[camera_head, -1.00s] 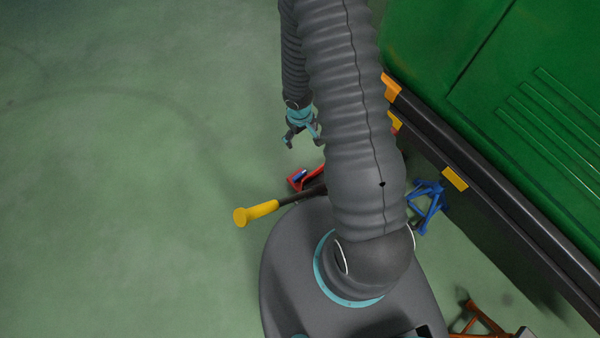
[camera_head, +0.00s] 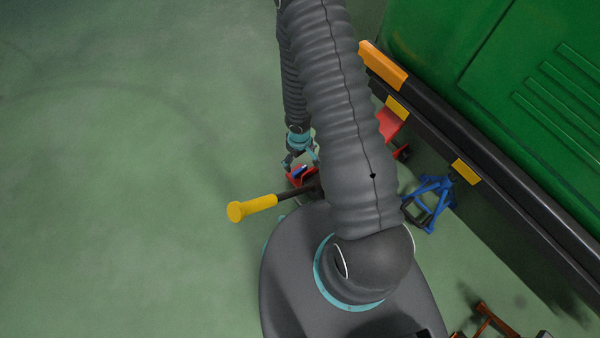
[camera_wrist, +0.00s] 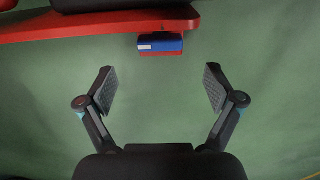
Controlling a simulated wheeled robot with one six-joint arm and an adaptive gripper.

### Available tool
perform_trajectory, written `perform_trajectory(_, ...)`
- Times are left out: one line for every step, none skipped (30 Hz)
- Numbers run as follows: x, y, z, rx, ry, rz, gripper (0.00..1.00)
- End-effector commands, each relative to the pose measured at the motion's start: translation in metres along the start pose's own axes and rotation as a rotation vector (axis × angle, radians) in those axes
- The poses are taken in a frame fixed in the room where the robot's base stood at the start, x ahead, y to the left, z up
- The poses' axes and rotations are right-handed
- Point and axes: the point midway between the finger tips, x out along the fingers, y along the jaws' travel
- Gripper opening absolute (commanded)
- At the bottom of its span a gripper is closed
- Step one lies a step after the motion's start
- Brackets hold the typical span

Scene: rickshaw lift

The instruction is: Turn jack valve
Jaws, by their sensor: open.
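The red jack (camera_head: 392,126) lies low on the floor, mostly hidden behind my arm in the head view. Its yellow-gripped handle (camera_head: 254,208) sticks out to the left. The valve appears to be the small blue block with a white patch (camera_wrist: 160,43) on the jack's red edge (camera_wrist: 100,24) in the wrist view. It also shows as a small blue spot in the head view (camera_head: 300,170). My gripper (camera_wrist: 160,90) is open and empty, its fingers spread to either side. The block sits between and beyond the fingertips, apart from them.
A green vehicle body (camera_head: 480,70) with a dark lower rail and yellow blocks (camera_head: 466,172) stands on the right. A blue jack stand (camera_head: 430,203) is below it, and an orange stand (camera_head: 490,318) lies at lower right. The left floor is clear.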

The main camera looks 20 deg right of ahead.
Motion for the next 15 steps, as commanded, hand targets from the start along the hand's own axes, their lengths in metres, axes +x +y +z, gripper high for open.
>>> perform_trajectory(0.014,0.000,0.000,0.001,0.000,0.000,0.92)
perform_trajectory(0.018,0.000,0.000,0.002,0.000,0.000,0.92)
perform_trajectory(0.023,0.000,0.000,0.001,0.000,0.000,0.92)
perform_trajectory(0.027,0.000,0.000,0.000,0.000,0.000,0.92)
perform_trajectory(0.031,0.000,0.000,0.000,0.000,0.000,0.92)
perform_trajectory(0.036,0.000,0.000,0.000,0.000,0.000,0.92)
perform_trajectory(0.040,0.000,0.000,0.001,0.000,0.000,0.92)
perform_trajectory(0.043,0.000,0.000,0.002,0.000,0.000,0.92)
perform_trajectory(0.048,0.000,0.000,0.001,0.000,0.000,0.92)
perform_trajectory(0.051,0.000,0.000,0.000,0.000,0.000,0.92)
perform_trajectory(0.054,0.000,0.000,0.000,0.000,0.000,0.92)
perform_trajectory(0.058,0.000,0.000,0.000,0.000,0.000,0.92)
perform_trajectory(0.060,0.000,0.000,0.001,0.000,0.000,0.92)
perform_trajectory(0.062,0.000,0.000,0.001,0.000,0.000,0.92)
perform_trajectory(0.065,0.000,0.000,0.002,0.000,0.000,0.92)
